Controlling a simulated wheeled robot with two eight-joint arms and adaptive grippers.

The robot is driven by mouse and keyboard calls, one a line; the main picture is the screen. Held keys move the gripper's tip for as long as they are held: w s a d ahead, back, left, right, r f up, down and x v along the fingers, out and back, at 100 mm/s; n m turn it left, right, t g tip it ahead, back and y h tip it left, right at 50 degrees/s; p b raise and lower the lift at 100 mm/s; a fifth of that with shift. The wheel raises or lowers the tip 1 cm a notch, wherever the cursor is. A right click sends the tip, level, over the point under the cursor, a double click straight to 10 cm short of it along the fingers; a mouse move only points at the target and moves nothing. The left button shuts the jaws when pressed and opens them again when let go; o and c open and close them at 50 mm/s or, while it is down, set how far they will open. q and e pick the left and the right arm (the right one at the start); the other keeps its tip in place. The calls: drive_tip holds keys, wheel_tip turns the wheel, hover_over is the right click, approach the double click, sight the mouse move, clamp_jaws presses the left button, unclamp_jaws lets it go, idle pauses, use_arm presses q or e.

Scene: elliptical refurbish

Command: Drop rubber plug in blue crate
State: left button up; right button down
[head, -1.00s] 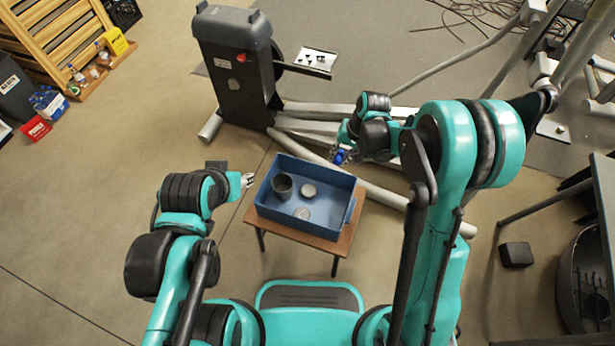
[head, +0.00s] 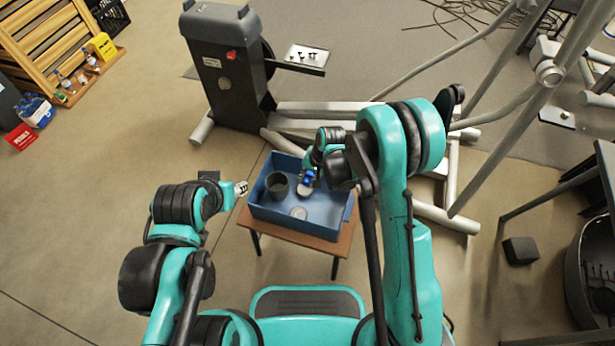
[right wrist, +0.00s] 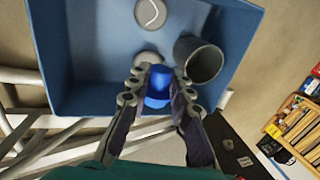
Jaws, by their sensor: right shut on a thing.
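The blue rubber plug (right wrist: 158,85) is between the fingers of my right gripper (right wrist: 160,82), which is shut on it. It also shows as a small blue spot in the head view (head: 309,175). My right gripper (head: 307,180) is above the blue crate (head: 325,212), over its back right part. The crate is open at the top and also shows under the plug in the right wrist view (right wrist: 95,50). My left gripper (head: 241,188) is beside the crate's left side, apart from the plug; its jaws are too small to read.
In the crate are a dark grey cup (head: 277,185) and two pale round discs, one at the front (head: 299,213). The crate stands on a small wooden table (head: 335,243). An elliptical machine (head: 230,75) with long grey bars stands behind and to the right.

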drive_tip(key=shift+f, duration=0.15)
drive_tip(key=c, duration=1.3)
unclamp_jaws()
drive_tip(key=v, duration=1.2)
drive_tip(key=shift+d, duration=0.1)
drive_tip(key=s+d+r+n+t+h, duration=0.1)
drive_tip(key=s+d+r+t, duration=0.1)
drive_tip(key=s+d+r, duration=0.3)
drive_tip(key=s+d+r+t, duration=0.1)
drive_tip(key=s+d+r, duration=0.15)
drive_tip(key=r, duration=0.45)
drive_tip(key=s+d+r+n+t+h, duration=0.1)
drive_tip(key=s+d+r+n+t, duration=0.1)
drive_tip(key=s+d, duration=0.5)
drive_tip(key=shift+s+d+r+n+t+h, duration=0.15)
drive_tip(key=shift+s+r+n+t+h, duration=0.35)
drive_tip(key=shift+s, duration=0.65)
